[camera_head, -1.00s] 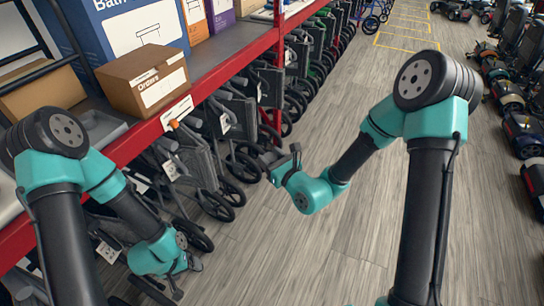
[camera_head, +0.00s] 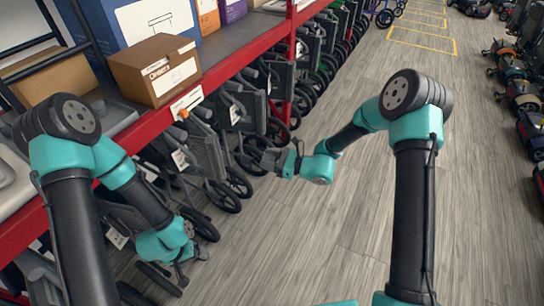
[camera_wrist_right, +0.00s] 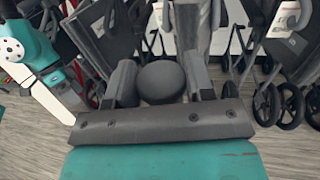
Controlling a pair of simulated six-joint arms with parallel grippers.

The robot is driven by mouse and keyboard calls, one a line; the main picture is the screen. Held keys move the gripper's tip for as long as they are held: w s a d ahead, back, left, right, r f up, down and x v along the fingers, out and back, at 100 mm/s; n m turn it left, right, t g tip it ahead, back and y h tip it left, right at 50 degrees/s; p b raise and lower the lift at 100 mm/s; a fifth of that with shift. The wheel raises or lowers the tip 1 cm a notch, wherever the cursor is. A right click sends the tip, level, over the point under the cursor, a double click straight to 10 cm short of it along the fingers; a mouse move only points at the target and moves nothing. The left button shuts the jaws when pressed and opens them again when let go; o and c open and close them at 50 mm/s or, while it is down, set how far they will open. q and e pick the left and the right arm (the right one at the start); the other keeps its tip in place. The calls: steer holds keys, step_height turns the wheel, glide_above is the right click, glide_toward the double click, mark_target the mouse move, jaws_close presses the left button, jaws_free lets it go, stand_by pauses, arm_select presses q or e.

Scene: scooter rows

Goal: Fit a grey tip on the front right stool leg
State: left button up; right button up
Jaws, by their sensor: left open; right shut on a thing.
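My right gripper (camera_head: 270,159) is over the aisle, close to the row of folded wheeled frames. In the right wrist view its two fingers (camera_wrist_right: 162,85) are shut on a dark grey rounded piece (camera_wrist_right: 160,80), which looks like a grey tip. The fingers hide its sides. My left gripper (camera_head: 190,256) is low at the left, in front of the folded frames by the shelf. It is open and looks empty. I cannot make out a stool or its front right leg in either view.
A red-edged shelf (camera_head: 120,152) runs along the left with a cardboard Orders box (camera_head: 152,72) on it. Folded wheeled frames (camera_head: 206,150) stand tightly below it. Scooters (camera_head: 528,128) line the right. The wooden floor (camera_head: 300,230) between them is clear.

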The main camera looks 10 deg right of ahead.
steer(key=shift+w+a+f+n+g+y, duration=0.3)
steer(key=shift+f+n+g, duration=0.4)
steer(key=shift+g, duration=0.35)
steer(key=shift+w+a+f+n+g+y, duration=0.15)
steer(key=shift+w+f+n+g+y, duration=0.15)
steer(key=shift+f+n+g, duration=0.55)
steer(key=shift+w+a+f+n+g+y, duration=0.25)
steer(key=shift+w+f+n+g, duration=0.2)
steer(key=shift+g, duration=0.75)
steer(key=shift+s+d, duration=0.1)
steer(key=s+d+f+m+t+h, duration=0.1)
steer(key=s+d+m+t+h, duration=0.1)
steer(key=d+m+t+h, duration=0.2)
steer(key=s+d+f+m+t+h, duration=0.1)
steer(key=d+m+t+h, duration=0.4)
steer(key=d+t, duration=0.5)
steer(key=shift+s+d+f+m+t, duration=0.3)
steer(key=shift+s+d+f+m, duration=0.1)
steer(key=shift+d+m, duration=0.75)
steer(key=shift+a+h, duration=0.15)
steer(key=shift+h, duration=0.2)
steer(key=w+f+m+t+h, duration=0.2)
steer(key=w+f+m+h, duration=0.2)
steer(key=f, duration=0.7)
steer(key=m+h, duration=0.2)
steer(key=h, duration=0.2)
steer(key=shift+f, duration=0.35)
